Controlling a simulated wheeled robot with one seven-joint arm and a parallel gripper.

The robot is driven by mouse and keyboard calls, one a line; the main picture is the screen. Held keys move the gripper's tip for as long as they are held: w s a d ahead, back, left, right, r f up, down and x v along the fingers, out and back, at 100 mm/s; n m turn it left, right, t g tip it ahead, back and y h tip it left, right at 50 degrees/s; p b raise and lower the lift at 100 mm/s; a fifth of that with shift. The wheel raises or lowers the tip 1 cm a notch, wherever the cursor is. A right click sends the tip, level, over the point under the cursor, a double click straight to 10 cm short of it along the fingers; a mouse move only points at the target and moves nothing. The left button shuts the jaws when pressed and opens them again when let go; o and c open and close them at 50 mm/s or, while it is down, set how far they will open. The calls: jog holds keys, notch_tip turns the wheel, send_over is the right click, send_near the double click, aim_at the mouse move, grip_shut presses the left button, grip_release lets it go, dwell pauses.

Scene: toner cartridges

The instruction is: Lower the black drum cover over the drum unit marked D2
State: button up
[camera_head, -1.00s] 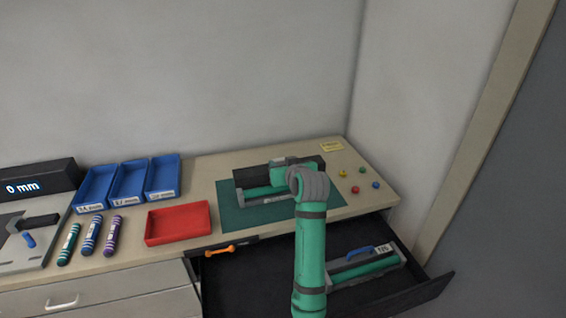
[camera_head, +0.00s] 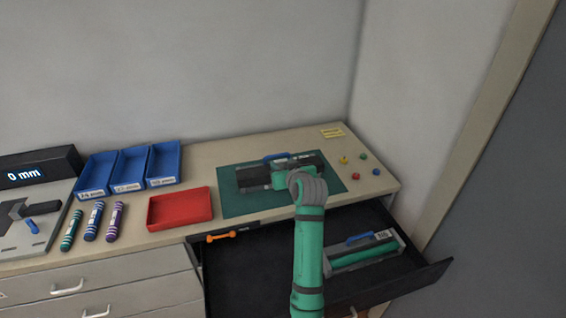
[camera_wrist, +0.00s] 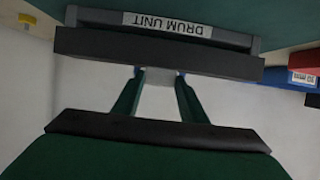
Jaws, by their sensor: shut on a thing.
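My gripper (camera_head: 292,172) is over the green mat, shut on the black drum cover (camera_head: 258,180). The cover lies across a drum unit on the mat and hides its green roller. The unit's blue handle (camera_head: 277,157) shows behind the cover. In the wrist view, the cover (camera_wrist: 160,55) is a black bar at the fingertips (camera_wrist: 160,78), right against the grey tray labelled DRUM UNIT (camera_wrist: 168,22). I cannot tell whether the cover is fully seated. No D2 mark is readable.
The open black drawer (camera_head: 250,275) below holds another drum unit (camera_head: 365,252) with a green roller. A red tray (camera_head: 180,208), blue bins (camera_head: 130,170) and striped cylinders stand left; small coloured knobs (camera_head: 362,156) lie right.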

jog(key=shift+f, duration=0.3)
jog(key=o, duration=1.1)
jog(key=shift+o, duration=0.2)
jog(key=shift+s, duration=0.1)
